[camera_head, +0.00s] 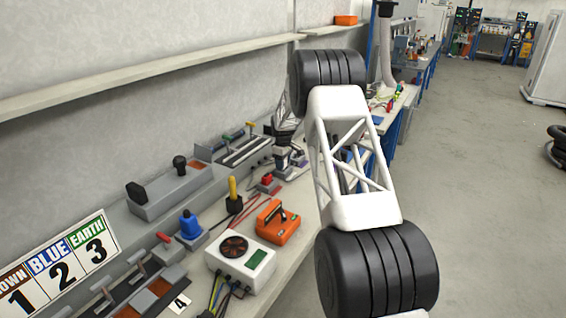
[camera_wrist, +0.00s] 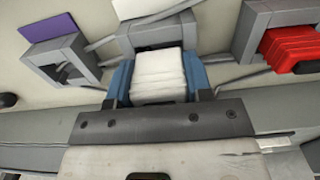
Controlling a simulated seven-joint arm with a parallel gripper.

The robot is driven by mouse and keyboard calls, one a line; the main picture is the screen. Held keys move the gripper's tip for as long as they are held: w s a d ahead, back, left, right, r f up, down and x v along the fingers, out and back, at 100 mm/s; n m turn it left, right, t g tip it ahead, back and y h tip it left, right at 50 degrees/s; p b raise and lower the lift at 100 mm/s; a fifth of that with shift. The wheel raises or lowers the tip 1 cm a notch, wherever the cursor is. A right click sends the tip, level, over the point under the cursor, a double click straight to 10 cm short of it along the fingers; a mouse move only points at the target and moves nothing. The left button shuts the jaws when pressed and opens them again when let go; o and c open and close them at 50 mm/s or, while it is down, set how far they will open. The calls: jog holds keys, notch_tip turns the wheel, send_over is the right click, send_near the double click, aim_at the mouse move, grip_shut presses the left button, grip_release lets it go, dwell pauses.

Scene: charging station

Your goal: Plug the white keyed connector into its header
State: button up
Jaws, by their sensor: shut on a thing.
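The white keyed connector (camera_wrist: 159,82) is in the wrist view, a ribbed white block between the two blue fingers of my gripper (camera_wrist: 157,74). My gripper is shut on it. A grey frame-like header (camera_wrist: 128,38) lies directly beyond the connector, with a white label (camera_wrist: 143,8) above it. The connector's far edge meets or overlaps the header opening in the picture; I cannot tell whether it is inside. In the head view my arm reaches over the bench and the connector cannot be made out.
An empty grey header (camera_wrist: 38,58) with a purple label (camera_wrist: 45,27) is at left. A red connector (camera_wrist: 290,45) sits at a grey header (camera_wrist: 253,20) at right. Grey cables run between them. On the bench stand a white fan box (camera_head: 262,262) and an orange device (camera_head: 278,222).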

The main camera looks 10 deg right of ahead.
jog(key=shift+f, duration=0.6)
jog(key=o, duration=1)
jog(key=shift+r, duration=3.95)
